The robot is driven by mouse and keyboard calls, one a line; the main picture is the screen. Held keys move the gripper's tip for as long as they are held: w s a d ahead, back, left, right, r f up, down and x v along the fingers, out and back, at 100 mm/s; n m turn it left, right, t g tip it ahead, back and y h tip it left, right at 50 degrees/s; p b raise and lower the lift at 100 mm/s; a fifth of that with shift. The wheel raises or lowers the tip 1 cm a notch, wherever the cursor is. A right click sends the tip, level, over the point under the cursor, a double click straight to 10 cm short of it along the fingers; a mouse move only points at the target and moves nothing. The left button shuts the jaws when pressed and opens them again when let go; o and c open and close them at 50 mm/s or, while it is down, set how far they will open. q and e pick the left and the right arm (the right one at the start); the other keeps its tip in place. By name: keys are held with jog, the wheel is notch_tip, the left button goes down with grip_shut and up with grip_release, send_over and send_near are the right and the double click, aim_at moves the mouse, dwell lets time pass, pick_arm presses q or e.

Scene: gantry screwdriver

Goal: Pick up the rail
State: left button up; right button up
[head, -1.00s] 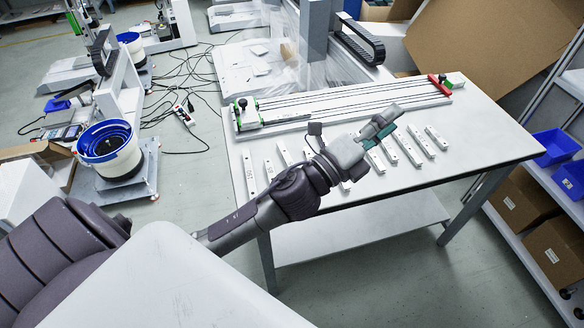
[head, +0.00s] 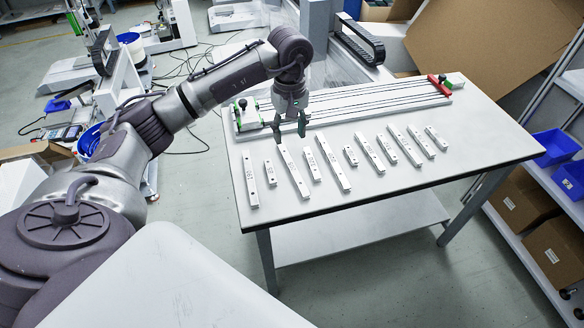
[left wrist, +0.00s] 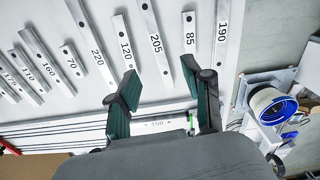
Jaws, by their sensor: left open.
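Several white numbered rails lie apart in a row on the table (head: 400,190). In the head view, the leftmost is the 190 rail (head: 250,180), followed by the 85 rail (head: 270,173), the 205 rail (head: 292,172) and the 120 rail (head: 312,165). My left gripper (head: 290,129) points down, open and empty, just behind the far ends of the left rails. In the left wrist view its fingers (left wrist: 160,78) are apart, with the 205 rail (left wrist: 155,42) seen between them. My right gripper is not in view.
A long grooved fixture (head: 350,107) lies along the table's back, with a green clamp (head: 240,104) left and a red clamp (head: 440,85) right. The front strip of the table is clear. Blue bins (head: 556,147) stand on a shelf at right.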

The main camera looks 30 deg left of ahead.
aim_at(292, 166)
pick_arm(q)
jog(key=f, duration=0.5)
jog(key=f+p, duration=0.1)
jog(key=f, duration=0.5)
jog(key=shift+w+d+f, duration=0.15)
jog(key=shift+w+f, duration=0.05)
jog(key=shift+f, duration=0.1)
grip_shut()
